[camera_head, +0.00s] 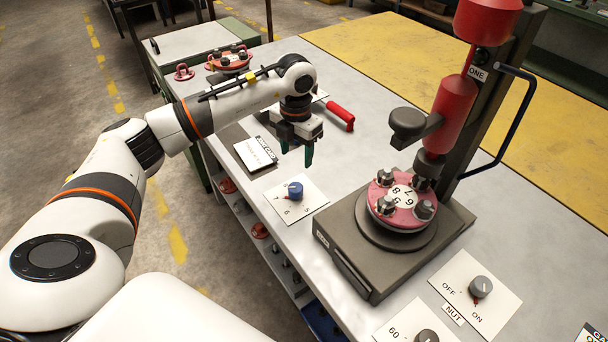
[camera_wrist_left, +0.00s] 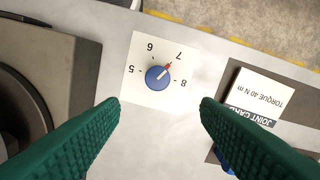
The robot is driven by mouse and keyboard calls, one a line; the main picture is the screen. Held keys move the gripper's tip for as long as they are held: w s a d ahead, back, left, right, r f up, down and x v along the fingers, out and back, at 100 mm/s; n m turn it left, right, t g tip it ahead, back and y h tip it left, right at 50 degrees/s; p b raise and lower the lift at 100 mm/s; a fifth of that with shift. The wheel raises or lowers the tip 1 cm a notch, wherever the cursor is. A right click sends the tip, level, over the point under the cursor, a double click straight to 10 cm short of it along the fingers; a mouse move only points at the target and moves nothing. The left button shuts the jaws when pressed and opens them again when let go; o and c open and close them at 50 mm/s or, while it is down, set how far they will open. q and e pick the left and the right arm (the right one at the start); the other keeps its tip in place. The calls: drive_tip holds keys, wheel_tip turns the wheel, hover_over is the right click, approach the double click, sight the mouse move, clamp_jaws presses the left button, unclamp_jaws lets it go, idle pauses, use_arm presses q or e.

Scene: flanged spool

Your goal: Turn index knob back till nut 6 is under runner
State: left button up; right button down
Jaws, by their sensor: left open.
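The blue index knob (camera_head: 295,190) sits on a white dial plate (camera_head: 306,207) on the bench. In the left wrist view, the knob (camera_wrist_left: 157,77) has its red pointer at 7; 5, 6 and 8 are also printed. My left gripper (camera_head: 297,152) is open and empty above and behind the plate. Its green fingers (camera_wrist_left: 160,103) are apart, with the knob seen beyond the gap. The pink flanged spool (camera_head: 394,218) with several nuts sits on the machine's round table. The red runner (camera_head: 452,105) stands above the nut at the back right, its lower end close to it. My right gripper is out of view.
A joint card (camera_head: 256,153) lies left of the dial plate. A red-handled tool (camera_head: 341,116) lies behind. The dark machine base (camera_head: 358,265) stands right of the knob. A nut ON/OFF switch (camera_head: 480,287) is at the front right. The bench edge runs along the left.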

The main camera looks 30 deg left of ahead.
use_arm(q)
drive_tip(key=p, duration=0.1)
hover_over(296, 187)
drive_tip(key=f, duration=0.4)
drive_tip(key=shift+s+f, duration=0.1)
drive_tip(key=shift+s, duration=0.1)
drive_tip(key=f, duration=0.2)
drive_tip(key=f+p, duration=0.1)
drive_tip(key=shift+w+f, duration=0.25)
drive_tip(key=shift+w, duration=0.05)
wheel_tip(296, 187, down, 3)
drive_tip(key=shift+r+p, duration=0.15)
drive_tip(key=shift+p, duration=0.25)
drive_tip(key=shift+f, duration=0.3)
drive_tip(key=c, duration=1)
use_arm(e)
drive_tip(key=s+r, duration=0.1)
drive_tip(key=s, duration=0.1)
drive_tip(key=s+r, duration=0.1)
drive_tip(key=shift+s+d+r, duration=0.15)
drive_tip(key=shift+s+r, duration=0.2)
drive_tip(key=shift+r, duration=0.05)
